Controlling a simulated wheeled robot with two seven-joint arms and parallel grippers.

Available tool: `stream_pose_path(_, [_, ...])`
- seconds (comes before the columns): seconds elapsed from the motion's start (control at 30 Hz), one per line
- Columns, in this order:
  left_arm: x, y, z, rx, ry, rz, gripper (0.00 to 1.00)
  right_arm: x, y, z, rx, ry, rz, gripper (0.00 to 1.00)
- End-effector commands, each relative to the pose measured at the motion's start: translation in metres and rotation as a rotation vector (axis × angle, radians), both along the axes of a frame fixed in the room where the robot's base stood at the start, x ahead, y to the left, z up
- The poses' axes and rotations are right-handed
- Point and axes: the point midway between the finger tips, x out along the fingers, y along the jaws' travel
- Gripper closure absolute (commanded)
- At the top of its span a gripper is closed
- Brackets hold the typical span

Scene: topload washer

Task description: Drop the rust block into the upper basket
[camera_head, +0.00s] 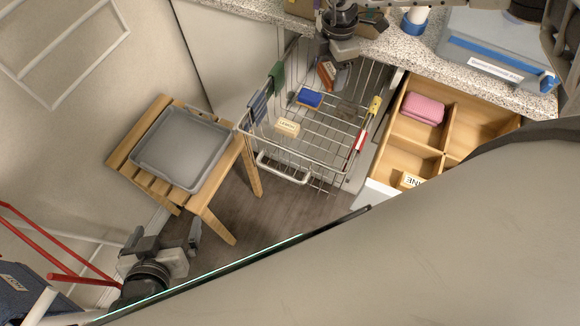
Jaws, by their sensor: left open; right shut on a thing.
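The wire basket (335,165) is pulled out below the speckled counter. Its top is open. My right gripper (337,68) reaches down from the counter edge over the back of the basket. It is shut on the rust block (326,74), which shows as a small orange-brown box at the fingers. The block's height above the basket floor is hard to tell. My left gripper (165,238) is open and empty at the lower left, over the floor near the wooden stool.
The basket holds a blue sponge (310,97) and a cream block (288,127); cloths (277,78) and clips (375,105) sit on its rim. A grey tray (182,150) lies on the stool (240,180).

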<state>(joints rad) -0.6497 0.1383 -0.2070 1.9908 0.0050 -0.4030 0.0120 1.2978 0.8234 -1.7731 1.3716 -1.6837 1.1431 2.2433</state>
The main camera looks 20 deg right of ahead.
Motion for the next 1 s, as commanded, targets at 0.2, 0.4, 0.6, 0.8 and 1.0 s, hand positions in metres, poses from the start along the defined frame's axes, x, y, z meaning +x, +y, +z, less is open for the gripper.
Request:
stream_pose_path(0.2, [-0.001, -0.002, 0.002, -0.002, 0.001, -0.003, 0.00, 0.000, 0.000, 0.001, 0.001, -0.001, 0.001, 0.59])
stream_pose_path(0.4, [-0.003, -0.001, 0.001, -0.001, 0.004, -0.003, 0.00, 0.000, 0.000, 0.001, 0.000, -0.001, 0.001, 0.12])
stream_pose_path(0.6, [-0.003, -0.001, -0.001, -0.001, 0.007, -0.003, 0.00, 0.000, 0.000, 0.001, 0.000, -0.001, 0.001, 0.12])
stream_pose_path(0.8, [-0.004, 0.000, -0.004, 0.002, 0.011, -0.003, 0.00, 0.001, 0.000, 0.023, 0.002, -0.005, 0.001, 0.12])
stream_pose_path(1.0, [-0.004, 0.000, -0.008, 0.002, 0.012, -0.002, 0.00, 0.002, 0.000, 0.069, 0.001, -0.007, 0.001, 0.12])
